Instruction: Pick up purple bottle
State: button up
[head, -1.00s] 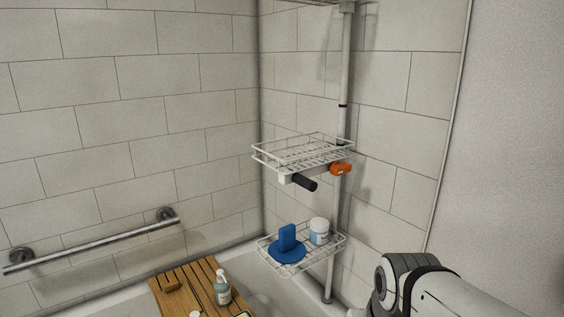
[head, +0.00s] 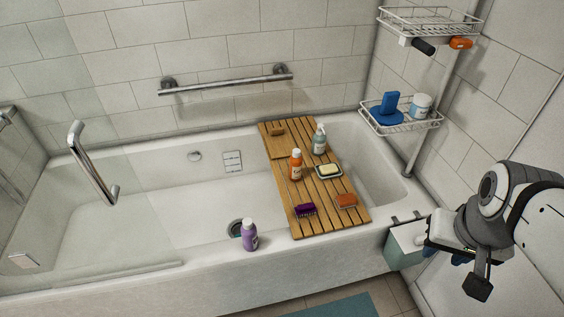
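The purple bottle (head: 250,236) stands upright on the front rim of the bathtub, left of the wooden bath tray. It has a pale cap and a light label. My gripper (head: 470,270) is at the right of the head view, well to the right of the bottle and apart from it. It points downward, and its fingers are dark and partly hidden, so I cannot tell how far apart they are.
The wooden tray (head: 283,184) lies across the tub with an orange bottle (head: 296,165), a pump bottle (head: 319,139), a soap dish (head: 328,171) and brushes. A wire shelf (head: 411,127) stands in the corner. A small bin (head: 404,250) hangs at the tub's right end.

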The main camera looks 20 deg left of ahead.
aim_at(249, 230)
jog(key=u, duration=1.35)
jog(key=i, duration=0.4)
jog(key=u, duration=0.7)
jog(key=k, duration=1)
jog(key=z, duration=0.2)
jog(key=i, duration=0.95)
jog(key=z, duration=0.05)
